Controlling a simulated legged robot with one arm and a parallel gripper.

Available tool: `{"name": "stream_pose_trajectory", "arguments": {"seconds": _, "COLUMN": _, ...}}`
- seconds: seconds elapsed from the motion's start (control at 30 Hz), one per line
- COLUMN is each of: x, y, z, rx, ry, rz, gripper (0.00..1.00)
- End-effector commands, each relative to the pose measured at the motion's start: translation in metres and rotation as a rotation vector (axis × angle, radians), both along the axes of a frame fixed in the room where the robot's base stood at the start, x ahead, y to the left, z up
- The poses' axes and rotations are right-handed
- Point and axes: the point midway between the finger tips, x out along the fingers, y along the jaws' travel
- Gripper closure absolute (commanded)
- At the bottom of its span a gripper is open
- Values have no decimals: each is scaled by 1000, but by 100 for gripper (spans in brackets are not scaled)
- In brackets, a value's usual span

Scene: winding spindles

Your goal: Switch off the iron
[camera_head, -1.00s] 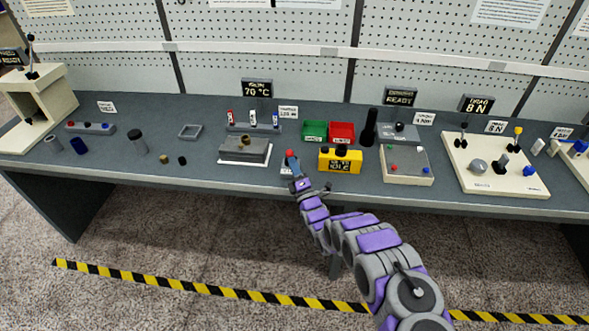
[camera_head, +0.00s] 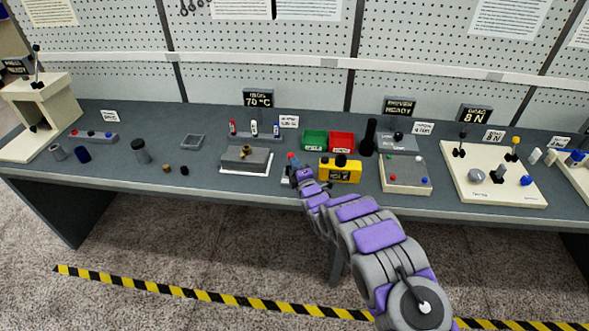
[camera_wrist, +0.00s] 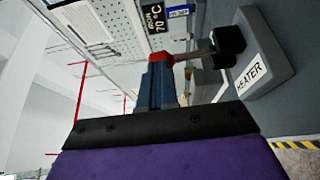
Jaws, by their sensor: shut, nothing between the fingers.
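The heater switch is a grey box labelled HEATER (camera_wrist: 268,70) with a black base, a thin metal rod and a red tip (camera_wrist: 160,59). In the head view the red tip (camera_head: 291,155) shows at the bench's front edge. My gripper (camera_head: 298,165) is shut and empty, right at the tip. In the wrist view its dark blue fingers (camera_wrist: 158,84) overlap the red tip; I cannot tell whether they touch. The iron's display (camera_head: 258,97) reads 70 °C. A grey block on a white plate (camera_head: 236,170) lies left of my gripper.
A yellow box (camera_head: 340,172) stands close to the right of my gripper. Green (camera_head: 314,140) and red (camera_head: 341,142) bins stand behind it. Small cylinders stand on the left of the bench.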

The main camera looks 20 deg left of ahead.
Motion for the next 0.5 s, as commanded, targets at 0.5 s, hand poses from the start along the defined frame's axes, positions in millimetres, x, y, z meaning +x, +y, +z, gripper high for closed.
{"name": "stream_pose_trajectory", "arguments": {"seconds": 0.5, "x": 33, "y": 7, "z": 8, "rx": -61, "ry": 251, "rz": 0, "gripper": 100}}
